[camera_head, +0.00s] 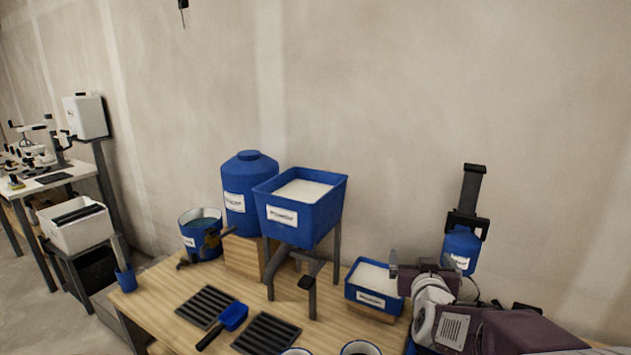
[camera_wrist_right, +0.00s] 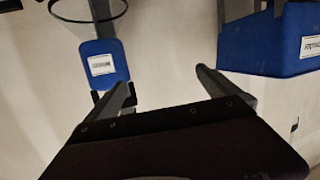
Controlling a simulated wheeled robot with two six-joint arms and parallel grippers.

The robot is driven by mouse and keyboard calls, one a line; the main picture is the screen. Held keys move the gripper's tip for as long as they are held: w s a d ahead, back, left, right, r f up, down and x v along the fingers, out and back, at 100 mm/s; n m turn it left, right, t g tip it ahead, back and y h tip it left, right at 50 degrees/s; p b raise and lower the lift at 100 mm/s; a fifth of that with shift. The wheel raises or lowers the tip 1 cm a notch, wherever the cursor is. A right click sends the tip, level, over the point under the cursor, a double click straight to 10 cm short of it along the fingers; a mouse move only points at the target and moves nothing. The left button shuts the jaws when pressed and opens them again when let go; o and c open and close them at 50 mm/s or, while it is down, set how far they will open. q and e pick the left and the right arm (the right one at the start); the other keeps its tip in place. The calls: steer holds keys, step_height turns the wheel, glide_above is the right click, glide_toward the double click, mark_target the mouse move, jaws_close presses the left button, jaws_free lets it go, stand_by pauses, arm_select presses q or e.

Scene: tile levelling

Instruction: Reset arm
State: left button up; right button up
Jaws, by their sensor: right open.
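My right gripper (camera_head: 425,266) is at the right end of the wooden workbench, beside a low blue bin (camera_head: 353,288) of white powder. A blue canister with a dark upright handle (camera_head: 462,245) stands behind it. In the right wrist view, the two fingers of the right gripper (camera_wrist_right: 172,92) are spread apart with nothing between them. That view also shows a blue labelled container (camera_wrist_right: 102,72) at upper left and part of a blue bin (camera_wrist_right: 268,45) at upper right, both apart from the fingers. My left gripper is not in view.
A raised blue hopper (camera_head: 313,217) of white powder stands mid-bench. A blue tank (camera_head: 247,205) and a blue bucket (camera_head: 200,243) are left of it. A blue scoop (camera_head: 233,316) lies by dark slotted grates (camera_head: 207,306).

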steer(key=s+a+f+n+g+y, duration=0.1)
steer(key=s+a+f+g+y, duration=0.1)
steer(key=s+a+f+g, duration=0.45)
steer(key=s+a+f+n+g+y, duration=0.1)
steer(key=s+a+f+n+y, duration=0.2)
steer(key=f, duration=0.7)
steer(key=s+f+m+g, duration=0.1)
steer(key=s+f+g, duration=0.5)
steer(key=s, duration=0.8)
step_height(320, 180, up, 12)
steer(key=s+p, duration=0.1)
steer(key=p, duration=1.2)
steer(key=shift+s+a+m, duration=0.15)
steer(key=shift+s+m, duration=0.15)
steer(key=shift+s, duration=0.05)
